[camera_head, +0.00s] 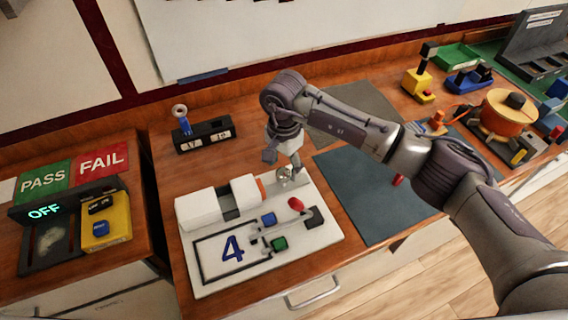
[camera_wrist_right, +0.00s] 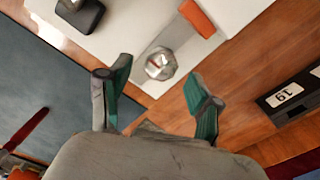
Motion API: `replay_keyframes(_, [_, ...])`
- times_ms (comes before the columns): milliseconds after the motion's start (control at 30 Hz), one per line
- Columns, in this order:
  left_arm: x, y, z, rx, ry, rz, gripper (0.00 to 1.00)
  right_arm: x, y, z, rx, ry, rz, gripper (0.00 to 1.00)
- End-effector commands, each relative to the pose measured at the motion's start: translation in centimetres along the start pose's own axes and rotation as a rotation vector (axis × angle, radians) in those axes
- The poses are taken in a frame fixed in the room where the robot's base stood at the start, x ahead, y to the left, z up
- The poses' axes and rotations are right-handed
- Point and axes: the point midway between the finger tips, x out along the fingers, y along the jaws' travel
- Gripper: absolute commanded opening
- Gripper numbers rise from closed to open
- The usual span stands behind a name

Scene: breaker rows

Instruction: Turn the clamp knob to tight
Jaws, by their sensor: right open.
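The clamp knob (camera_wrist_right: 160,64) is a small silvery faceted knob on a grey strip of the white board. In the head view the knob (camera_head: 285,174) sits near the board's far right edge, just below my right gripper (camera_head: 284,163). In the wrist view my right gripper (camera_wrist_right: 155,92) is open, with its two green-padded fingers on either side of the knob's line and nothing between them. The knob lies beyond the fingertips, and I cannot tell how far below. The white board (camera_head: 215,283) carries a large blue 4. My left gripper is not in view.
An orange piece (camera_wrist_right: 199,18) lies by the knob. The board also holds a white cylinder (camera_head: 202,206), a red knob (camera_head: 296,203), and blue (camera_head: 269,219) and green (camera_head: 279,243) blocks. A black number box (camera_head: 203,135) stands behind left. A dark mat (camera_head: 365,215) lies right.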

Motion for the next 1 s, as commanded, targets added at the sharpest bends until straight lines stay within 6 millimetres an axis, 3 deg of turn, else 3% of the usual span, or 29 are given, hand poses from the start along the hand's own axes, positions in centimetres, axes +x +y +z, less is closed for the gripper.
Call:
replay_keyframes(200, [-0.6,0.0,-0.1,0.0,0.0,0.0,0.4,1.8,0.0,0.0,0.0,0.0,0.0,0.64])
replay_keyframes(500, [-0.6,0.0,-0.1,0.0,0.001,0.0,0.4,2.0,0.0,0.0,0.0,0.0,0.0,0.64])
replay_keyframes(867, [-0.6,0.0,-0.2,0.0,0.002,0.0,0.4,2.0,0.0,0.0,0.0,0.0,-0.001,0.04])
replay_keyframes(1000, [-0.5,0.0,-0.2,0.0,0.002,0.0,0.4,2.0,0.0,0.0,0.006,0.0,-0.001,0.04])
